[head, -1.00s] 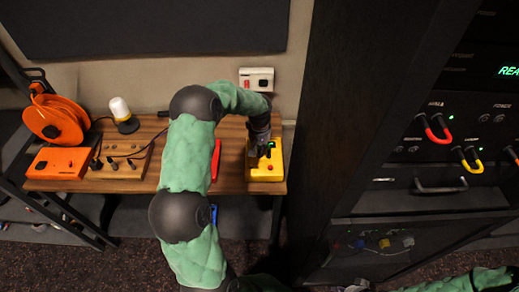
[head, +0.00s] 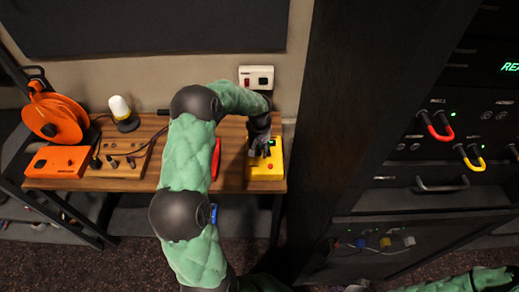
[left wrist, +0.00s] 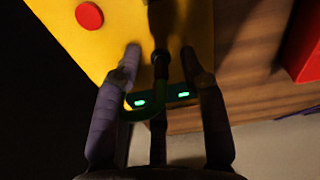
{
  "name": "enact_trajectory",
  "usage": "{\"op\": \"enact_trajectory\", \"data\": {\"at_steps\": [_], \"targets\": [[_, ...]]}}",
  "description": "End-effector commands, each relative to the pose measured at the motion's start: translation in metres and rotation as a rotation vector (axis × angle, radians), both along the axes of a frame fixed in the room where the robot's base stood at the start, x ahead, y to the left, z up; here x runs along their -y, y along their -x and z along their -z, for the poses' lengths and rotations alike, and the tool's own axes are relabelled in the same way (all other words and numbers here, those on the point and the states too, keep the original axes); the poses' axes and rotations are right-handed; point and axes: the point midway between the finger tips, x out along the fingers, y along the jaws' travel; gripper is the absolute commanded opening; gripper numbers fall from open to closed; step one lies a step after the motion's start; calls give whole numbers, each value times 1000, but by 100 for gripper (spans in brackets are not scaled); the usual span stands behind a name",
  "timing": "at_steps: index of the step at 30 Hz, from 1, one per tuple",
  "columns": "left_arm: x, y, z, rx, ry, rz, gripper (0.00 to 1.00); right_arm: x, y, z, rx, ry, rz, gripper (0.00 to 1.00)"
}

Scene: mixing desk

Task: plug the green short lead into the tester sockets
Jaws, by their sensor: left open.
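The yellow tester (head: 268,171) stands at the right end of the wooden bench, with a red button (left wrist: 89,15) on its face. In the left wrist view two small green lights glow on it. A dark green curved piece, seemingly the green lead (left wrist: 128,115), lies by the lights. A dark upright part, perhaps its plug, stands between the fingers; its seating in the sockets is hidden in shadow. My left gripper (head: 262,150) is over the tester, fingers apart on both sides of the lead (left wrist: 158,90). My right gripper is out of view.
A red object (head: 216,158) lies left of the tester. An orange box (head: 57,161), a cable reel (head: 58,118) and a wooden socket board (head: 122,168) fill the left bench. A dark rack with red (head: 435,131) and yellow leads (head: 470,163) stands to the right.

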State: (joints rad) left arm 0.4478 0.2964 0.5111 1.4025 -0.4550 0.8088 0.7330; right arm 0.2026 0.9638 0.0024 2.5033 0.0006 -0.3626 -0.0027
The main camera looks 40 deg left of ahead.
Motion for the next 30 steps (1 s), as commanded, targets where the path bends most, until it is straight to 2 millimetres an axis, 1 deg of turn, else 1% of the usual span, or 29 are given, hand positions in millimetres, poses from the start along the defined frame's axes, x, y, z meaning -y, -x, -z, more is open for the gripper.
{"op": "enact_trajectory", "data": {"at_steps": [5,8,15,21,25,30], "targets": [[0,-1,-11,2,-1,0,42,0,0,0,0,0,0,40],[0,-1,-27,5,-3,1,42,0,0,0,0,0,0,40],[1,-1,-75,5,-1,0,42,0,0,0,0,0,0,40],[1,0,-105,2,-1,0,42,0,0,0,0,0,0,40],[2,1,-116,1,0,0,42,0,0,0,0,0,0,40],[2,1,-120,-1,1,1,42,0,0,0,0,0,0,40]]}}
